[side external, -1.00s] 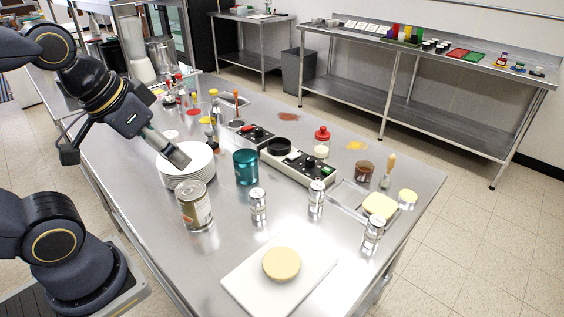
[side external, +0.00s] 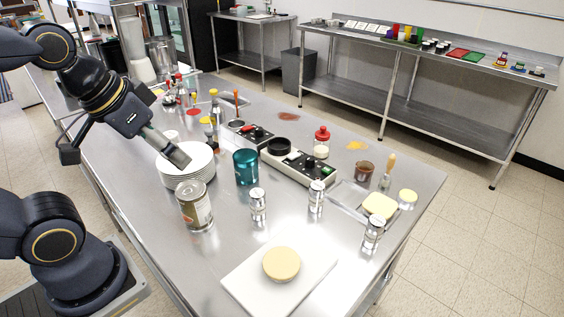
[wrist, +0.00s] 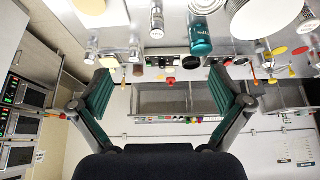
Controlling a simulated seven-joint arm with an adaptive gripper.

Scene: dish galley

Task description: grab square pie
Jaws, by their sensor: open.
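A pale yellow square block (side external: 380,206), which looks like the square pie, sits on a small metal tray (side external: 345,195) near the right end of the steel table. My gripper (side external: 180,157) is over the stack of white plates (side external: 190,178), far to the left of the square block and above table height. In the wrist view my gripper (wrist: 160,78) has its two green-padded fingers wide apart with nothing between them.
A round yellow pie (side external: 282,263) lies on a white board (side external: 245,275) at the front.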

